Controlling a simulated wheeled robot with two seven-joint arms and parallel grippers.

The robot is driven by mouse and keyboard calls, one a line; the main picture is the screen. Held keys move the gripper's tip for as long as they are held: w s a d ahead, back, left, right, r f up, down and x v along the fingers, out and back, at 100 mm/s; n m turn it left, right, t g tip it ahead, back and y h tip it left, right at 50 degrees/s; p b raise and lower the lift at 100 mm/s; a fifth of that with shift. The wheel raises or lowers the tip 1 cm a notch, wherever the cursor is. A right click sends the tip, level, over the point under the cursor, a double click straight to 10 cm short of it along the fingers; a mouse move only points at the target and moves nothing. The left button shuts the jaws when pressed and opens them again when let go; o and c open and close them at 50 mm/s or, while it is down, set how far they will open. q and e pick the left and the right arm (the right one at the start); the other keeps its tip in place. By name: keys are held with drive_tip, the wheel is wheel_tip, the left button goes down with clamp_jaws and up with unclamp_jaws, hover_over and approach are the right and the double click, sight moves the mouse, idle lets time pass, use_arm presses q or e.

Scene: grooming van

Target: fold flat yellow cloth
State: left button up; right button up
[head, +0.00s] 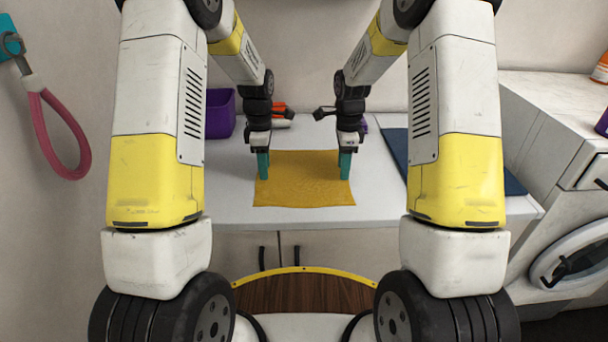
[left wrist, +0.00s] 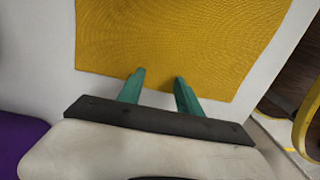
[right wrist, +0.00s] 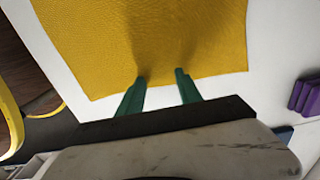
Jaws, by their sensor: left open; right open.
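The yellow cloth (head: 304,180) lies flat and spread out on the white counter, near its front edge. My left gripper (head: 263,176) is over the cloth's left edge, pointing down. In the left wrist view its teal fingertips (left wrist: 160,76) are apart with the cloth's edge (left wrist: 180,40) at their tips. My right gripper (head: 344,174) is over the cloth's right edge. In the right wrist view its fingertips (right wrist: 160,74) are apart at the cloth's edge (right wrist: 150,35). I cannot tell whether the fingertips touch the cloth. Both grippers are open and empty.
A purple bin (head: 220,114) stands on the counter (head: 230,205) at the back left, with an orange and white item (head: 281,114) beside it. A dark blue mat (head: 398,150) lies to the right. A washing machine (head: 575,262) stands at far right.

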use_arm(q)
drive_tip(key=shift+f, duration=0.15)
use_arm(e)
drive_tip(key=shift+f, duration=0.1)
idle(0.4)
use_arm(q)
clamp_jaws()
use_arm(e)
clamp_jaws()
use_arm(q)
drive_tip(key=shift+p, duration=2.55)
